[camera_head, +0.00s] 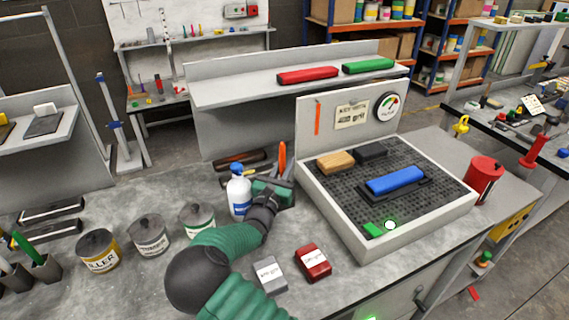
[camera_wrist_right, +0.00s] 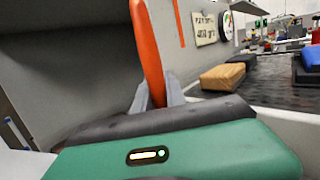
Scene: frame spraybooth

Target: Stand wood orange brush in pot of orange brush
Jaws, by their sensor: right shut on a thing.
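My right gripper (camera_head: 279,172) is at the back of the bench, beside a white bottle with a blue cap (camera_head: 239,191). Its fingers are shut on an orange handle (camera_head: 282,157), which stands up nearly upright between them. In the right wrist view, the orange handle (camera_wrist_right: 149,50) rises between the grey fingers (camera_wrist_right: 158,97), leaning slightly left. Its lower end is hidden behind the gripper body, so I cannot tell whether it stands in a pot. A dark pot with green handles (camera_head: 43,268) stands at the far left. My left gripper is not in view.
Several tins, including a yellow-labelled one (camera_head: 98,252), line the bench left of my arm. A red box (camera_head: 313,262) and grey box (camera_head: 269,275) lie in front. A white-walled tray (camera_head: 365,245) with a dark grid stands right. A red can (camera_head: 484,180) is beyond it.

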